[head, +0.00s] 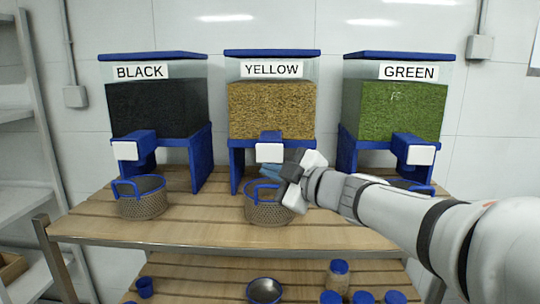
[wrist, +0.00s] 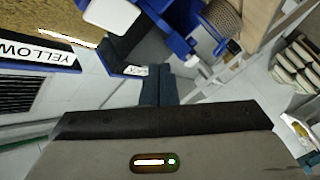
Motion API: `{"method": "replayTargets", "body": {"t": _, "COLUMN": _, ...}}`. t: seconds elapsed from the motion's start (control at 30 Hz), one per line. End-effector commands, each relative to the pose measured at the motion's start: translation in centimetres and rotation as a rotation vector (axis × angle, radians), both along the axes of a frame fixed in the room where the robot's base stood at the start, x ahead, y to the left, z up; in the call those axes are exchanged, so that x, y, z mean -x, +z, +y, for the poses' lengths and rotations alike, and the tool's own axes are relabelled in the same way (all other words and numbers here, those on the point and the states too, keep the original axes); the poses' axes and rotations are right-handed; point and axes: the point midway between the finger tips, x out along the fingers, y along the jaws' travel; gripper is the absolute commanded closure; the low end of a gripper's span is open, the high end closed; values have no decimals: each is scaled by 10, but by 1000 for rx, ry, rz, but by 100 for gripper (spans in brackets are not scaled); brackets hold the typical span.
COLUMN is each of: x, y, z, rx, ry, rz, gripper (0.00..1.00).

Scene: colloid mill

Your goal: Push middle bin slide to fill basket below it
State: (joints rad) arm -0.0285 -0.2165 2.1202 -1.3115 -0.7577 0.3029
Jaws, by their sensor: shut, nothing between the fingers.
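The middle bin (head: 271,105), labelled YELLOW, holds yellow-brown grain. Its slide (head: 269,152) has a white front face on a blue spout; it shows at the upper left of the wrist view (wrist: 112,14). The basket (head: 266,214), woven with a blue rim and handle, stands on the table under the spout. My gripper (head: 270,170) is shut and empty, just below and right of the slide face and above the basket. I cannot tell whether it touches the slide. The basket's contents are hidden.
The BLACK bin (head: 150,105) stands left with a basket (head: 142,203) of dark material below it. The GREEN bin (head: 398,108) stands right; my arm mostly hides its basket. A lower shelf holds jars (head: 338,275) and a bowl (head: 264,290). Table space between the left and middle baskets is free.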

Motion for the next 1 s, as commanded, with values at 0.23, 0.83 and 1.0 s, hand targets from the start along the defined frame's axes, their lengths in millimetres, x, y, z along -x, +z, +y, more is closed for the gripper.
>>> {"method": "replayTargets", "body": {"t": 0.23, "x": -37, "y": -1, "z": -1, "rx": 0, "ry": 0, "rz": 2, "gripper": 100}}
{"method": "replayTargets", "body": {"t": 0.83, "x": -72, "y": 0, "z": -2, "rx": 0, "ry": 1, "rz": 0, "gripper": 100}}
{"method": "replayTargets", "body": {"t": 1.0, "x": -72, "y": 0, "z": -2, "rx": 0, "ry": 1, "rz": 0, "gripper": 100}}
